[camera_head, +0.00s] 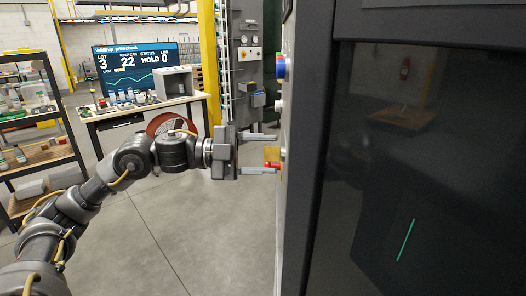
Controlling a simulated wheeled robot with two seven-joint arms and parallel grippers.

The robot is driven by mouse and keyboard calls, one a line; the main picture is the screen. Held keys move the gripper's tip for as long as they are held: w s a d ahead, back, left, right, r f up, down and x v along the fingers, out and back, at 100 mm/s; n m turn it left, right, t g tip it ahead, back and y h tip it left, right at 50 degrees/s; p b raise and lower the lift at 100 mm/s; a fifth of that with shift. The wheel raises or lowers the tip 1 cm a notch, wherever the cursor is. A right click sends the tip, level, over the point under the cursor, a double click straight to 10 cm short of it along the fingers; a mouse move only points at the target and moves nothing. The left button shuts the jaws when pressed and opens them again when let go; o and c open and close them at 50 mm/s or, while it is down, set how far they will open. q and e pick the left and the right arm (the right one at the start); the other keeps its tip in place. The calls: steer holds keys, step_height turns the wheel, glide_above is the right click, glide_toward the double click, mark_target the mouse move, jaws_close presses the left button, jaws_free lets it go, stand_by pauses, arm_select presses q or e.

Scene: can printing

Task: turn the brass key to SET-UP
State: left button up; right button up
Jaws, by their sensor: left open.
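My left gripper (275,154) reaches in from the left with its two fingers open, pointing right at the side panel (294,125) of the dark machine. A small red part (271,156) with yellow behind it shows between the fingertips, close to the panel. I cannot tell if a finger touches it. I cannot make out the brass key or its SET-UP marking, as the panel is seen almost edge-on. A blue and red control (281,67) and a small pale control (278,105) stick out higher on the panel. My right gripper is not in view.
The machine's dark glass door (430,170) fills the right side. A workbench (150,106) with a status screen (136,68) reading HOLD stands at the back. A shelf rack (38,135) stands at the left. The grey floor (215,240) below my arm is clear.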

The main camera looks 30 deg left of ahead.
arm_select(q)
steer(key=shift+c, duration=0.3)
steer(key=c, duration=0.9)
